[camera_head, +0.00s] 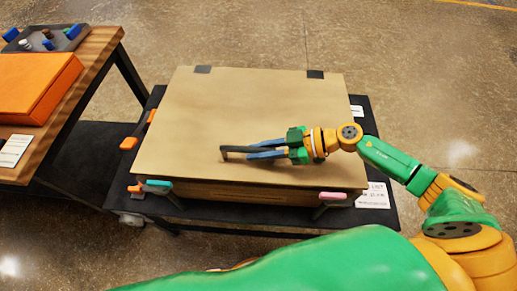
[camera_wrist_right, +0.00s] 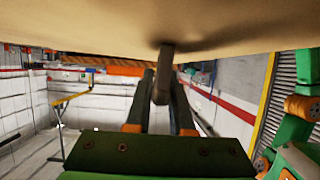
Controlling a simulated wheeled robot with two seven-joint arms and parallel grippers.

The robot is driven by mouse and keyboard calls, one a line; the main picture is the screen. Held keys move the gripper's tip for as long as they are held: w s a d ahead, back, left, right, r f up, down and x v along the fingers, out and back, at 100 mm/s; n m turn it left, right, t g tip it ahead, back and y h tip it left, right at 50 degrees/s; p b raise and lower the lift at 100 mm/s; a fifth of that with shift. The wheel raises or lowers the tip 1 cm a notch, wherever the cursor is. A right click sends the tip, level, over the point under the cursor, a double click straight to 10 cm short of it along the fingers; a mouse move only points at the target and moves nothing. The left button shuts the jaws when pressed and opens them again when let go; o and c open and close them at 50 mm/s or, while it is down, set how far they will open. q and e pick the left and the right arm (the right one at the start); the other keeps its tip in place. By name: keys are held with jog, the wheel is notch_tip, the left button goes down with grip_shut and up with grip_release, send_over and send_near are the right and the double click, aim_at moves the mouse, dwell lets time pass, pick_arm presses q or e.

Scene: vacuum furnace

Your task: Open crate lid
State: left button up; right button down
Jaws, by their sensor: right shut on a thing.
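The crate lid (camera_head: 240,105) is a broad tan panel on the crate (camera_head: 245,193), with two dark hinges at its far edge. A dark bar handle (camera_head: 236,149) sits near the lid's front edge. My right gripper (camera_head: 256,150) reaches in from the right and is shut on this handle. In the right wrist view the lid (camera_wrist_right: 130,22) spans the top, and the handle (camera_wrist_right: 162,75) is between my dark fingertips. A teal latch (camera_head: 158,184) and a pink latch (camera_head: 332,196) are at the crate's front. I cannot tell whether the lid is slightly raised. My left gripper is out of view.
The crate stands on a dark low platform (camera_head: 377,218) with white labels at right. A wooden table (camera_head: 88,62) at left carries an orange box (camera_head: 35,85) and a grey tray (camera_head: 45,42) of small items. Concrete floor is clear behind and to the right.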

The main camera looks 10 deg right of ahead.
dwell(0.9)
jog(key=w+d+r+m+g+p, duration=0.1)
jog(key=w+r+p, duration=0.3)
jog(key=r, duration=0.6)
jog(key=w+d+r+m+g+p, duration=0.1)
jog(key=w+r+p, duration=0.3)
jog(key=r, duration=0.7)
jog(key=shift+w+d+m+y, duration=0.45)
jog(key=shift+w+d, duration=0.3)
jog(key=shift+w, duration=0.6)
